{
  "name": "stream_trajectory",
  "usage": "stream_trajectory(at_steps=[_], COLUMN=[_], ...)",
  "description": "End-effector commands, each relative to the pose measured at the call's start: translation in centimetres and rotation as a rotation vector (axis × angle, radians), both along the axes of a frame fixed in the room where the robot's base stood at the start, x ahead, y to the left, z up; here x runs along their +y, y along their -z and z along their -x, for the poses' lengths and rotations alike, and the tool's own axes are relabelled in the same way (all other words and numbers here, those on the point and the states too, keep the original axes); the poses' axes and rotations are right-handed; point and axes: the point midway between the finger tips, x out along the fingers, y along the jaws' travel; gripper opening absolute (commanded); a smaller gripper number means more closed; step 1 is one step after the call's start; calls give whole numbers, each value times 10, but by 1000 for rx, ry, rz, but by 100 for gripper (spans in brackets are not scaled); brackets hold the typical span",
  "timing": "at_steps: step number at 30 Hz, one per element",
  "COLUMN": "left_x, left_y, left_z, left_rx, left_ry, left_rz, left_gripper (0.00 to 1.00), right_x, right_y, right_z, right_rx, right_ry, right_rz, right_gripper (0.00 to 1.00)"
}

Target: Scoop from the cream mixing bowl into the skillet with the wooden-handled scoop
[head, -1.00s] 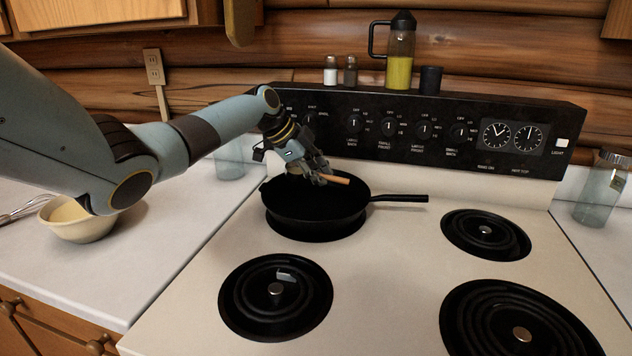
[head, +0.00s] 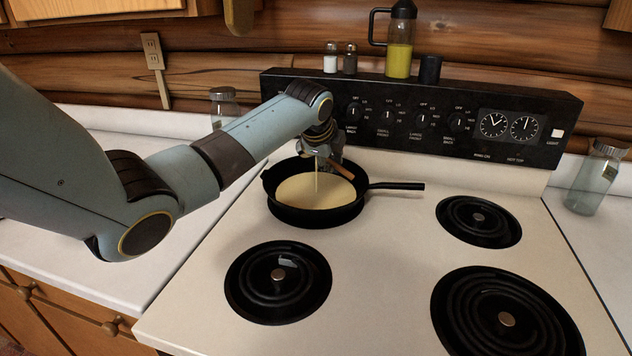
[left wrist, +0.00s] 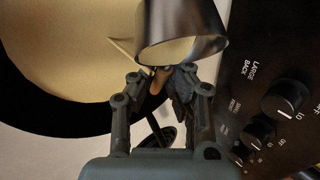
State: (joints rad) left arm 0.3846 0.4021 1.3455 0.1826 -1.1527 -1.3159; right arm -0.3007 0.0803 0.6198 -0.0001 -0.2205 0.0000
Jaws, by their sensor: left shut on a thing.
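The black skillet (head: 273,207) sits on the back left burner with its handle to the right. A round layer of pale batter (head: 308,192) lies in it, and a thin stream of batter falls into it from above. My left gripper (head: 328,160) is above the skillet, shut on the scoop. The scoop's wooden handle (head: 342,170) sticks out to the right. In the left wrist view the scoop's metal cup (left wrist: 182,35) is tilted at the fingertips, with batter (left wrist: 40,60) behind it. The cream mixing bowl is not visible now. My right gripper is not in view.
The stove's control panel (head: 420,115) rises close behind the skillet. Bare burners (head: 278,282) lie in front and to the right. A glass jar (head: 222,105) stands at the back left, another (head: 595,180) at the right. The left counter (head: 90,260) is partly hidden by my arm.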

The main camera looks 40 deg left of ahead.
Motion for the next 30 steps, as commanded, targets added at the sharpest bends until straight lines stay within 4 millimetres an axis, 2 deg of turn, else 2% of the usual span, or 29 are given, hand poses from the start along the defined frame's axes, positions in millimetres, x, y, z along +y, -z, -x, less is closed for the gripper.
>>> stream_trajectory(at_steps=[8, 13, 18, 30], left_x=[3, 8, 13, 18], left_y=[9, -5, 0, -3], left_z=[0, -1, -1, 0], left_rx=[0, -1, 0, 0], left_ry=[2, 2, 2, 1], left_rz=[-315, -503, -659, -791], left_gripper=[0, 0, 0, 0], right_x=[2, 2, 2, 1], right_y=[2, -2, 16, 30], right_z=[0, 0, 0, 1], right_rx=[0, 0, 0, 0], right_ry=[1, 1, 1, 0], right_rz=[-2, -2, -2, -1], right_gripper=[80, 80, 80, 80])
